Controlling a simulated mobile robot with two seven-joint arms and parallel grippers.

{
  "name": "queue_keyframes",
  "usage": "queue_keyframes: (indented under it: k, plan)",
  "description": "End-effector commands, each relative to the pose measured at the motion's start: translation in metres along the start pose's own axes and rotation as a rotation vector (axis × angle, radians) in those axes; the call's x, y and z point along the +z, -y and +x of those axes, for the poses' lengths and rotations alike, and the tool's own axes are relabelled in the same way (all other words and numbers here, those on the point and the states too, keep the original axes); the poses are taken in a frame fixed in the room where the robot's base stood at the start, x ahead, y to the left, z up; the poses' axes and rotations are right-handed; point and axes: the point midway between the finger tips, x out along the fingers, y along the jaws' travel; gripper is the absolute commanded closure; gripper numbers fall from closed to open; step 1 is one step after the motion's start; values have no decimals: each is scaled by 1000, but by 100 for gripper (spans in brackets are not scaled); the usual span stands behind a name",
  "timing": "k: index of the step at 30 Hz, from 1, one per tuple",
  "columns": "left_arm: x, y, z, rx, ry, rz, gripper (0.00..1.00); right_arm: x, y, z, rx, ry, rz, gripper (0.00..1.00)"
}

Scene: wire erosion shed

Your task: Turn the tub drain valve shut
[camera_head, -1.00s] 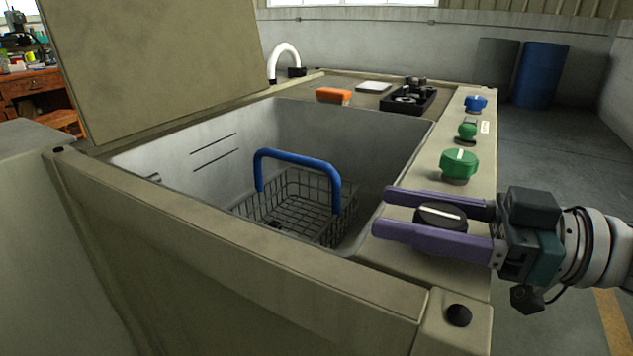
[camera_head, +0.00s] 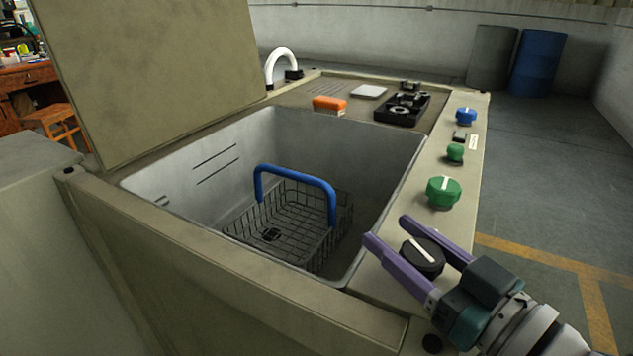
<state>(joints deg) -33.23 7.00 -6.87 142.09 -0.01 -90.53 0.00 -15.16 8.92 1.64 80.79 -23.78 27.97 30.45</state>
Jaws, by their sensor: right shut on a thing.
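A round black knob (camera_head: 425,262) with a white pointer line sits on the right-hand ledge of the tub (camera_head: 352,278), near its front corner. The line runs diagonally, from upper left to lower right in the picture. My right gripper (camera_head: 389,231) is shut on this black knob, with one purple finger along each side and the fingertips reaching past it. The knob's lower side is partly hidden by the near finger. No label tells me which knob is the drain valve. My left gripper is not in view.
Further along the ledge are a large green knob (camera_head: 443,192), a small green knob (camera_head: 455,152) and a blue knob (camera_head: 466,116). A wire basket (camera_head: 325,240) with a blue handle stands in the tub. The raised lid (camera_head: 145,75) stands at left. Floor is clear at right.

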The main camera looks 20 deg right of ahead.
Motion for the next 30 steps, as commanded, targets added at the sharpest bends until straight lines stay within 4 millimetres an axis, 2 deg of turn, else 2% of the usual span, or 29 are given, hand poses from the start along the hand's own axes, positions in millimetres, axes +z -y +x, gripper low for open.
queue_keyframes:
  k: [9, 24, 25, 30]
  plan:
    - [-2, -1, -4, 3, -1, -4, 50, -1, -3, 0, 117, -3, 2, 96]
    - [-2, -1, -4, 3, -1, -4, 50, -1, -4, 0, 136, -4, 0, 96]
    - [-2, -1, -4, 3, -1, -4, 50, -1, -4, 0, 136, -4, 0, 40]
    - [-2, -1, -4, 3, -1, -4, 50, -1, -4, 0, 136, -4, 0, 21]
